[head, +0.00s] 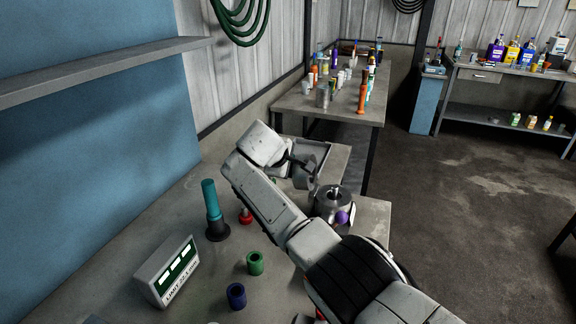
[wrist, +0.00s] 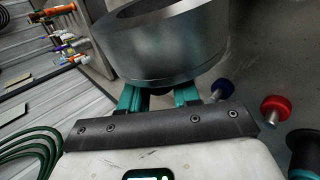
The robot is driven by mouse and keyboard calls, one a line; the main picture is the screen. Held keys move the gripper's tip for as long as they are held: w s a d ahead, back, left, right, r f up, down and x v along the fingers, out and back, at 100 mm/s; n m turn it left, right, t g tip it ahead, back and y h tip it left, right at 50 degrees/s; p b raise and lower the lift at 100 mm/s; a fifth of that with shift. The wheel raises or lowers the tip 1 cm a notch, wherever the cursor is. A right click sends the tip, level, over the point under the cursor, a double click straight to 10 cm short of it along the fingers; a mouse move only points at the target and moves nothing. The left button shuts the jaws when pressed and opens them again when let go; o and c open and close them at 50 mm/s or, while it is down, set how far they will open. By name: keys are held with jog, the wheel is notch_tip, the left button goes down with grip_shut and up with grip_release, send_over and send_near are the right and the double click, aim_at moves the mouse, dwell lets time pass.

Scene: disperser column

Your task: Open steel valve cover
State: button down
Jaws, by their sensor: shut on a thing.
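The steel valve cover (wrist: 165,45) is a thick grey cup or ring, large in the wrist view. My gripper (wrist: 158,95) is shut on its near wall with teal fingers. In the head view the cover (head: 309,178) is behind my arm, up and left of the round steel valve body (head: 325,207). The body's top shows open, with a short stem in the middle and a purple ball knob (head: 342,217) at its side. The cover looks off the body, but the gap is hard to judge. My arm hides part of both.
A crowded table (head: 290,101) stands behind. The bench's right front corner is partly clear.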

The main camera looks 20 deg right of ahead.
jog(key=shift+f, duration=0.15)
jog(key=c, duration=0.9)
grip_release()
jog(key=v, duration=1)
jog(key=shift+s+a+r, duration=0.2)
jog(key=shift+r, duration=0.1)
